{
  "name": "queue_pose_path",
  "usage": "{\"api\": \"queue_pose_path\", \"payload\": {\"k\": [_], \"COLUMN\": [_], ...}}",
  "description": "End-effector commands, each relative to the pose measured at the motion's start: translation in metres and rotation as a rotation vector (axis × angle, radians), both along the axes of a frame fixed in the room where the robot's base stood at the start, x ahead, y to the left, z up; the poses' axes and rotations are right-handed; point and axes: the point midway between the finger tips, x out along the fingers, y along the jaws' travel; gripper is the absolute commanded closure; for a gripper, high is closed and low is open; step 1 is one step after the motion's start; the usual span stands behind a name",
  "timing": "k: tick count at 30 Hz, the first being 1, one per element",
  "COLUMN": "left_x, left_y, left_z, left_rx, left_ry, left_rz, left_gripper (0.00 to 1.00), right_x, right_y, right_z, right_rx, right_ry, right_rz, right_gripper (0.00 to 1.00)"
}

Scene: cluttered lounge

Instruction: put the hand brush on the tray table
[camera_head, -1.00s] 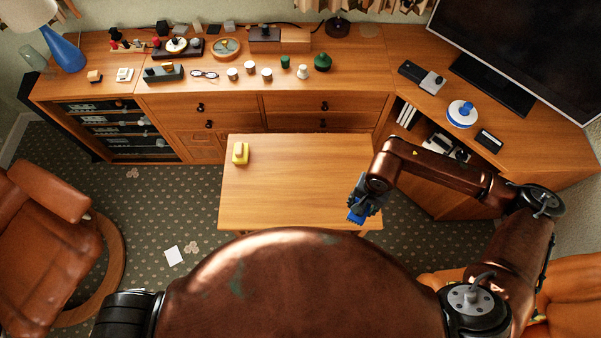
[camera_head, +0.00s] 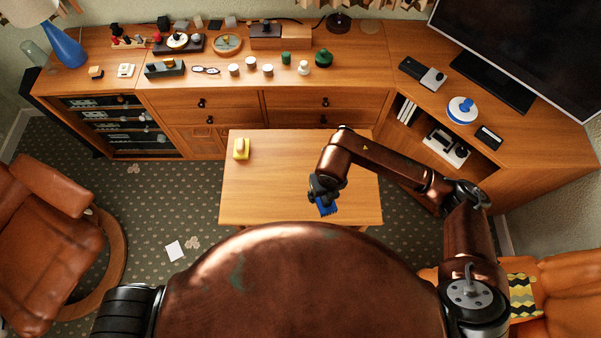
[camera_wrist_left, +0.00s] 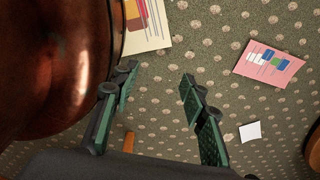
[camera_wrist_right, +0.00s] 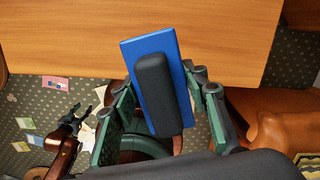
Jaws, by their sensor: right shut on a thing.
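The hand brush, blue with a dark handle (camera_wrist_right: 158,95), is held in my right gripper (camera_wrist_right: 160,88). In the head view the brush (camera_head: 327,208) shows as a blue patch below the right gripper (camera_head: 322,190), over the right front part of the tray table (camera_head: 270,190). I cannot tell its height above the top. In the right wrist view the brush's blue far end overlaps the table edge (camera_wrist_right: 90,62). My left gripper (camera_wrist_left: 157,82) is open and empty above the carpet; the head view does not show it.
A yellow object (camera_head: 241,149) stands at the table's back left; the rest of the top is clear. A long sideboard (camera_head: 230,100) with many small items is behind it. An orange armchair (camera_head: 45,225) is at left. Papers, including a white sheet (camera_head: 174,251), lie on the carpet.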

Motion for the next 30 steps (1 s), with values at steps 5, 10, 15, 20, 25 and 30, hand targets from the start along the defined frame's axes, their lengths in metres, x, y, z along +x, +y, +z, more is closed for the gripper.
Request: {"api": "queue_pose_path", "payload": {"k": [5, 10, 15, 20, 25, 30], "left_x": [-0.015, -0.016, -0.011, -0.007, -0.008, -0.011], "left_y": [0.000, 0.000, -0.001, -0.001, -0.001, -0.001], "left_z": [0.000, 0.000, -0.001, -0.006, -0.012, -0.019], "left_rx": [0.000, 0.000, 0.000, -0.001, -0.002, -0.001], "left_ry": [0.019, 0.020, 0.015, 0.010, 0.011, 0.016], "left_rz": [0.004, 0.003, 0.002, 0.001, 0.001, 0.001], "left_gripper": [0.60, 0.60, 0.60, 0.60, 0.60, 0.60], "right_x": [0.000, -0.001, 0.007, 0.030, 0.058, 0.077], "right_y": [0.013, 0.017, 0.008, -0.017, -0.045, -0.065], "right_z": [0.004, 0.005, -0.001, -0.017, -0.035, -0.065], "right_rx": [0.004, 0.003, 0.001, -0.001, 0.000, 0.002], "right_ry": [-0.006, -0.008, -0.008, -0.007, -0.006, -0.005], "right_rz": [-0.234, -0.319, -0.329, -0.331, -0.329, -0.327], "right_gripper": [0.85, 0.85, 0.85, 0.85, 0.85, 0.85]}}
